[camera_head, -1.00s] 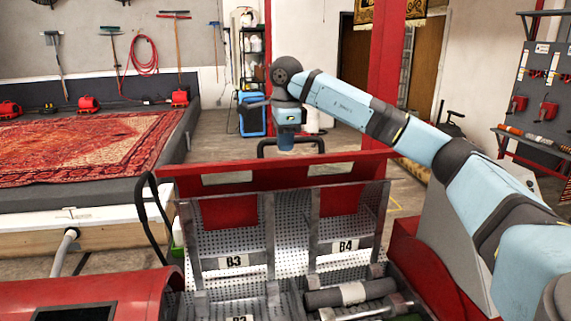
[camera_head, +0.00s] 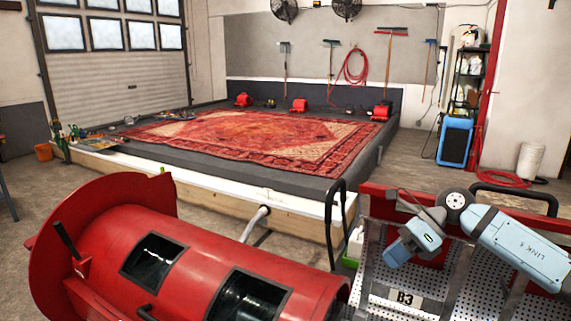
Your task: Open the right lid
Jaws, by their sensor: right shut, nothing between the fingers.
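A red drum (camera_head: 205,236) lies across the lower left in the head view. It has two dark-framed rectangular panels. The right one (camera_head: 247,298), likely the right lid, is cut by the bottom edge; the left one (camera_head: 153,262) shows whole. I cannot tell whether these are shut lids with windows or openings. My left gripper is out of view.
The perforated metal rack (camera_head: 376,290) with label B3 stands right of the drum. A black rail (camera_head: 335,222) rises between them. Behind lies a low platform with a red rug (camera_head: 255,142). Open floor (camera_head: 35,200) shows at the far left.

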